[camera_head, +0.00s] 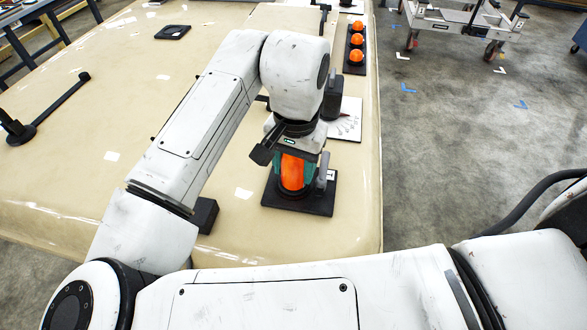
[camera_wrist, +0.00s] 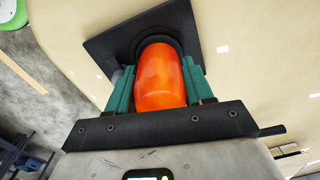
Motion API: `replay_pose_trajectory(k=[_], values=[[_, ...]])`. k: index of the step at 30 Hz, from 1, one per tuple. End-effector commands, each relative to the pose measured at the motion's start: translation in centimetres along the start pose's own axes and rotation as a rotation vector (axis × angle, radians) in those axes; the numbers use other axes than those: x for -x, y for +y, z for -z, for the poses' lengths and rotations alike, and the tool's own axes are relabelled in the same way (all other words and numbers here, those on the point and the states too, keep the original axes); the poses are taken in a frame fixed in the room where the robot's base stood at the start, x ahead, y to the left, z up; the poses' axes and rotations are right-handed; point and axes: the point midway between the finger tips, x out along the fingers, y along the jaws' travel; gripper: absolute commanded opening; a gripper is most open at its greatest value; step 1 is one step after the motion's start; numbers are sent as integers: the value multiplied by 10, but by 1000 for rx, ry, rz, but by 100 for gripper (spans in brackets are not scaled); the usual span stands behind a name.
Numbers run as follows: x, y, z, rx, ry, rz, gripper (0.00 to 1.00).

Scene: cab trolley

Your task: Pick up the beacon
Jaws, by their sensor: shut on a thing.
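The orange beacon (camera_head: 292,174) stands upright on a black square base plate (camera_head: 323,198) near the front right of the cream surface. My gripper (camera_head: 293,172) comes down on it from above, with teal fingers on both sides of the orange dome. In the wrist view the beacon (camera_wrist: 160,77) sits between the two teal fingers of my gripper (camera_wrist: 158,85), which are shut on it. Its lower end meets a dark round socket on the black plate (camera_wrist: 105,44). I cannot tell whether it is lifted off the plate.
A black strip with several orange domes (camera_head: 356,56) lies behind, along the right edge. A white card with a dial (camera_head: 346,122) lies behind the plate. A black rod (camera_head: 62,102) and a small black tray (camera_head: 173,32) are at the left. A wheeled trolley (camera_head: 455,22) stands on the floor.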

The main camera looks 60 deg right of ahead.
Motion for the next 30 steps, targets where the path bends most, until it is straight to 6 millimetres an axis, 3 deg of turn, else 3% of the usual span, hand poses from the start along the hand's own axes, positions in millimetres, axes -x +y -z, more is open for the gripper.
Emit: replay_pose_trajectory(k=[6, 17, 24, 30], values=[[0, 0, 0, 0, 0, 1, 15], [4, 0, 0, 0, 0, 1, 15], [31, -1, 1, -1, 1, 2, 15], [63, 25, -1, -6, 3, 2, 15]])
